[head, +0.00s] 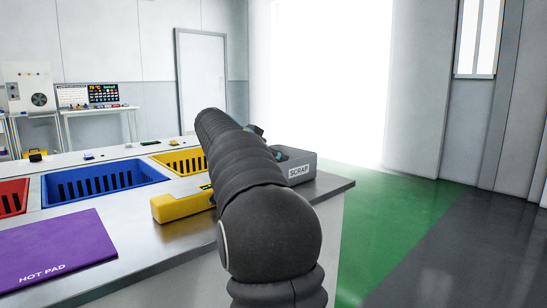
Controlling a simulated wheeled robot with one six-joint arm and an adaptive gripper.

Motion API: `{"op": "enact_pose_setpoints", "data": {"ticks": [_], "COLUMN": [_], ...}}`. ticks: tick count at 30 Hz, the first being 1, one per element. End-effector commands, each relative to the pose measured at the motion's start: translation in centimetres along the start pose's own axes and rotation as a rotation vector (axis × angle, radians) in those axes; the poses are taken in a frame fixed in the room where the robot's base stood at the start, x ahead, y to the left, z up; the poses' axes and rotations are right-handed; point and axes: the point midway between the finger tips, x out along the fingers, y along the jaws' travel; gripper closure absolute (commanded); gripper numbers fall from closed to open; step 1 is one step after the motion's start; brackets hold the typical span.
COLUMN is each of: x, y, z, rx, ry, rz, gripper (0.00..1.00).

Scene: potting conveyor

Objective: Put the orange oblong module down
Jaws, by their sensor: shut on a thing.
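My arm reaches away from the camera over the steel bench and hides its own far end. My gripper cannot be seen behind it; only a dark part with a teal cap shows past the arm's right side. No orange oblong module can be made out in the head view. Behind the arm, on the bench's right end, stands a grey bin labelled SCRAP (300,168). A purple mat labelled HOT PAD (55,250) lies at the front left. A yellow block-like thing (180,207) lies left of my arm, partly covered by it.
A blue slotted bin (105,181), a yellow slotted bin (183,161) and a red bin (10,197) are set in the bench. Several small items lie along its back. Bare steel (140,243) lies between mat and yellow thing. Green floor (395,225) is clear at right.

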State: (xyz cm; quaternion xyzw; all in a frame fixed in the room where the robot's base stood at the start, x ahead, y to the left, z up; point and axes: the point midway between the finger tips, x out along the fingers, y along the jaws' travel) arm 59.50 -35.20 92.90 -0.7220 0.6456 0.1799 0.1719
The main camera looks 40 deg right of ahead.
Motion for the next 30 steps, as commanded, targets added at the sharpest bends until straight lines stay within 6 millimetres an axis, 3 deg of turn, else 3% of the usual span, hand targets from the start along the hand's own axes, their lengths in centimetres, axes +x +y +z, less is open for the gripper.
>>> {"op": "enact_pose_setpoints", "data": {"ticks": [7, 8, 10, 20, 25, 30], "x": [0.1, 0.1, 0.1, 0.1, -0.5, -3.0], "y": [0.0, 0.0, 0.0, 0.0, 0.0, -0.1], "z": [0.2, 0.3, 0.3, 0.2, -0.8, -0.8], "rx": [0.0, 0.0, 0.0, 0.0, 0.0, 0.0], "ry": [0.0, 0.0, 0.0, 0.0, 0.0, 0.001], "rz": [0.0, 0.0, 0.0, 0.0, 0.0, -0.005], "gripper": [0.83, 0.39, 0.22, 0.21, 0.21, 0.21]}}
